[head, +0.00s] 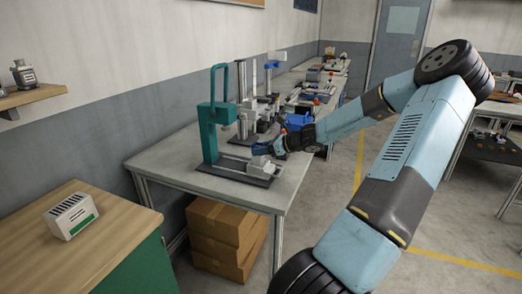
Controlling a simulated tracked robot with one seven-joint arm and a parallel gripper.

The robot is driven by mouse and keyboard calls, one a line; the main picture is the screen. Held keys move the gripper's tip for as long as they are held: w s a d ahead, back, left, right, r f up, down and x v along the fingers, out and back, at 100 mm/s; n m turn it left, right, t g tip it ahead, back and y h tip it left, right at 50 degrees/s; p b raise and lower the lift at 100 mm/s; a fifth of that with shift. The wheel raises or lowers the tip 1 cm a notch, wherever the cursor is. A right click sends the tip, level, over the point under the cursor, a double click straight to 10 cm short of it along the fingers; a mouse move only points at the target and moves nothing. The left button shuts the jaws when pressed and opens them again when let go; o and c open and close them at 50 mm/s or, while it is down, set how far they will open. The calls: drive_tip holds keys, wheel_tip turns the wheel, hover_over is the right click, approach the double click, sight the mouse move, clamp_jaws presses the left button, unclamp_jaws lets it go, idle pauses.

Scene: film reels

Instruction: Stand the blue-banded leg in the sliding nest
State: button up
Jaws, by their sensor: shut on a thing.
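My gripper (266,148) reaches in from the right over the near table, just above the light grey block that looks like the sliding nest (261,166). The gripper is shut on a small piece with blue at the fingertips, which appears to be the blue-banded leg. The piece is too small and too covered by the fingers for its tilt to show, and I cannot tell whether it touches the nest. The nest sits at the right end of a dark flat base (225,172), near the table's front edge.
A teal upright frame (209,135) rises from the left of the base. A grey stand (243,105) and a blue bin (298,121) are behind. Cardboard boxes (225,238) are under the table (165,165). A wooden-topped cabinet (100,245) with a small white box (71,216) stands front left.

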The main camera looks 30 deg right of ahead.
drive_tip(key=o, duration=1.2)
